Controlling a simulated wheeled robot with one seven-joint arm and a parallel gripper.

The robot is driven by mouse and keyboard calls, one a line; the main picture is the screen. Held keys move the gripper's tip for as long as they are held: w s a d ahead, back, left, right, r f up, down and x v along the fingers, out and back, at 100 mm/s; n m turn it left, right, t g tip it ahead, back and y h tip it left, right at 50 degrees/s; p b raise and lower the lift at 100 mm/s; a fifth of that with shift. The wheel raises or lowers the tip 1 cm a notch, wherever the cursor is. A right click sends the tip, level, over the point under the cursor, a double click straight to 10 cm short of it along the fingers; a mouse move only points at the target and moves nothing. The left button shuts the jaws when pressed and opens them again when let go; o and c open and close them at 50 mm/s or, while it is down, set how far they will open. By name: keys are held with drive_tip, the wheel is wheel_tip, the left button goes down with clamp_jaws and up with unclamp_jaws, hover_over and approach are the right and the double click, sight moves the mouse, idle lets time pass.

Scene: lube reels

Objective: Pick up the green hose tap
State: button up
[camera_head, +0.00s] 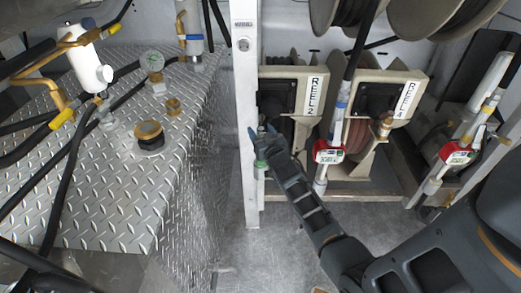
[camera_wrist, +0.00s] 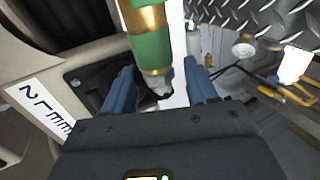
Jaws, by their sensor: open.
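The green hose tap, a green cylinder with a brass band, shows large at the top of the wrist view (camera_wrist: 150,50). In the head view only a small green part of it (camera_head: 262,163) shows beside the white post, partly hidden by my gripper. My gripper (camera_head: 262,138) is open at the post in the head view. In the wrist view its two blue fingers (camera_wrist: 160,90) stand apart, one on each side of the tap's lower end. I cannot tell whether either finger touches it.
The white post (camera_head: 246,110) stands right by the tap. A diamond-plate tank (camera_head: 105,200) with fittings and hoses fills the left. The reel 2 (camera_head: 310,97) and reel 4 (camera_head: 407,100) housings are behind to the right, with a red-and-white meter handle (camera_head: 328,152) close to my arm.

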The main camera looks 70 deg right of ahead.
drive_tip(key=shift+w+d, duration=0.1)
drive_tip(key=shift+c, duration=0.5)
clamp_jaws()
drive_tip(key=shift+r, duration=0.1)
